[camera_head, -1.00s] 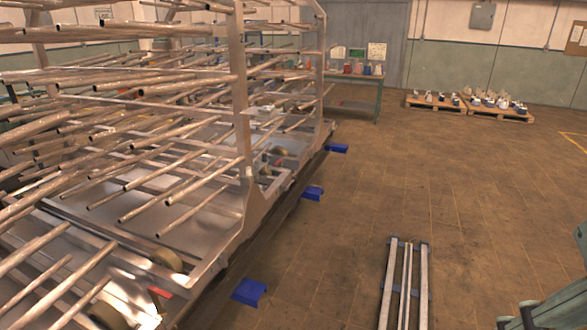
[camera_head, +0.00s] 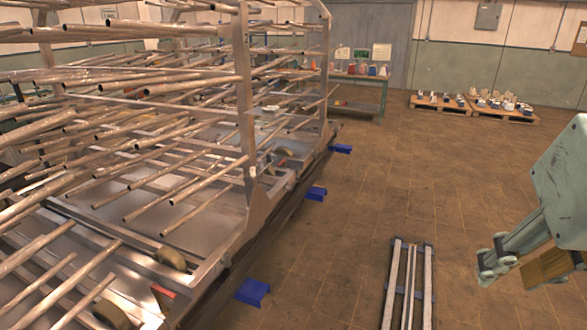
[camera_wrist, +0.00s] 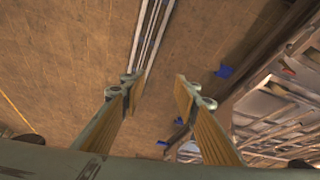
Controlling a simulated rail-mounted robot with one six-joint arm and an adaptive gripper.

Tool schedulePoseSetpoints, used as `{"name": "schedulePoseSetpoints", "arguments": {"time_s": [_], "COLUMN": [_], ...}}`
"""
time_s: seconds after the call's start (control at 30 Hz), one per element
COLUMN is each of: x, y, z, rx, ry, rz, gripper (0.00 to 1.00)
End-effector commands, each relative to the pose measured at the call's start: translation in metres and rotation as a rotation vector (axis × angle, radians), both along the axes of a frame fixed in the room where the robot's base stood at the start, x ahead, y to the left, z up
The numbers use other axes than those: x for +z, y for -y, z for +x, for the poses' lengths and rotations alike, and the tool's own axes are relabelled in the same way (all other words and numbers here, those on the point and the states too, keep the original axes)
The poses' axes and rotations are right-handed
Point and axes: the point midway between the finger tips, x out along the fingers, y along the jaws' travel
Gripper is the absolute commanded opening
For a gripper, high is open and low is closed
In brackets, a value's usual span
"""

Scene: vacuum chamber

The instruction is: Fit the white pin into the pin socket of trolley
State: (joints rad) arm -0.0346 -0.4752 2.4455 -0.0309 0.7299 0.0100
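The trolley (camera_head: 246,105) is a large metal rack with many protruding tubes, filling the left of the head view. Part of it shows at the right of the wrist view (camera_wrist: 284,92). I cannot make out the white pin or the pin socket for certain; a small pale piece (camera_head: 268,109) on the trolley is too small to identify. My gripper (camera_head: 505,275) is at the right of the head view, over open floor and well apart from the trolley. In the wrist view its two wood-coloured finger pads (camera_wrist: 160,88) are spread, with only floor visible between them.
Blue brackets (camera_head: 253,291) stick out along the trolley's lower edge. Pale parallel rails (camera_head: 409,285) lie on the floor between trolley and gripper. A green table (camera_head: 378,92) with coloured items and pallets (camera_head: 476,108) with small parts stand at the back. The right-hand floor is clear.

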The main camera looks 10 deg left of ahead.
Motion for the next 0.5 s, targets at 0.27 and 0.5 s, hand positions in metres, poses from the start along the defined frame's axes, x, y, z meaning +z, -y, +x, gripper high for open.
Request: {"name": "schedulePoseSetpoints", "arguments": {"time_s": [0.27, 0.5], "x": [0.007, 0.011], "y": [-0.012, -0.026], "z": [0.078, 0.144], "rx": [0.037, 0.072], "ry": [0.078, 0.147], "rz": [-0.012, -0.017], "gripper": [0.29, 0.29]}}
